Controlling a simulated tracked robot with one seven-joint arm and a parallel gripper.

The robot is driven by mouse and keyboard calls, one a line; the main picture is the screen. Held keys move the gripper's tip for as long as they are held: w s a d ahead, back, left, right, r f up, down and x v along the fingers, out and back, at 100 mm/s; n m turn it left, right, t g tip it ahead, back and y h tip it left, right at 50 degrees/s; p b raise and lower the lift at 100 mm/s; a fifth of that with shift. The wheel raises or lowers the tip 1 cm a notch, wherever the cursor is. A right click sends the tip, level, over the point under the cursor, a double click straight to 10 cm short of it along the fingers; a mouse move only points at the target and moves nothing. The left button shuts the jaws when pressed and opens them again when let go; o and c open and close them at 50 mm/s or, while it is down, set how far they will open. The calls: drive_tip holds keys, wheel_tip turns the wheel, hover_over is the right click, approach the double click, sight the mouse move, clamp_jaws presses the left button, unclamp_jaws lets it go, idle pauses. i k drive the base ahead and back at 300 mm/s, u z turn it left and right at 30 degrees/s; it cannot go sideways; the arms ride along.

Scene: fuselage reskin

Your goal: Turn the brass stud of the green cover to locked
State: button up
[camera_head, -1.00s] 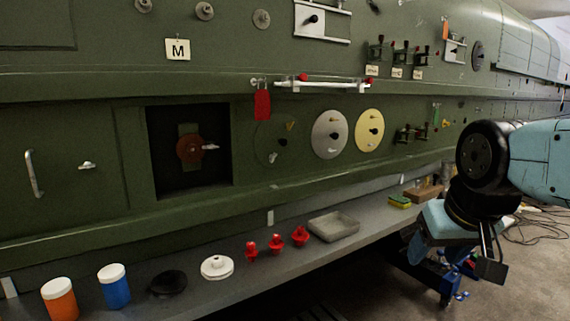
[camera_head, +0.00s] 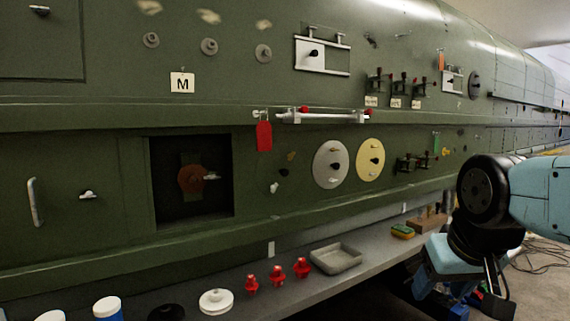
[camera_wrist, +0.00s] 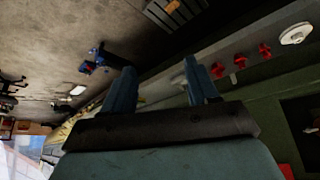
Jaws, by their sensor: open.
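The green cover (camera_head: 275,172) is a round plate on the fuselage side, nearly the same green as the skin, so its rim is hard to see. Its brass stud (camera_head: 291,156) is small and dull at its upper right; its exact angle is too small to tell. A dark knob (camera_head: 283,172) and a small pale handle (camera_head: 274,188) also show there. My gripper (camera_head: 496,284) hangs low at the right, well away from the cover. In the wrist view my gripper (camera_wrist: 160,68) has its two fingers apart with nothing between them. The cover is not clear in that view.
A silver disc (camera_head: 325,176) and a yellow disc (camera_head: 365,165) sit right of the cover. Below, a shelf holds red plugs (camera_head: 277,277) and a grey tray (camera_head: 347,260). A dark recess (camera_head: 165,210) opens at left.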

sight(273, 166)
drive_tip(key=u, duration=0.95)
drive_tip(key=i, duration=0.1)
drive_tip(key=z, duration=2.65)
drive_tip(key=k, duration=1.1)
drive_tip(key=u, duration=1.6)
drive_tip(key=i, duration=0.6)
drive_tip(key=u, duration=0.1)
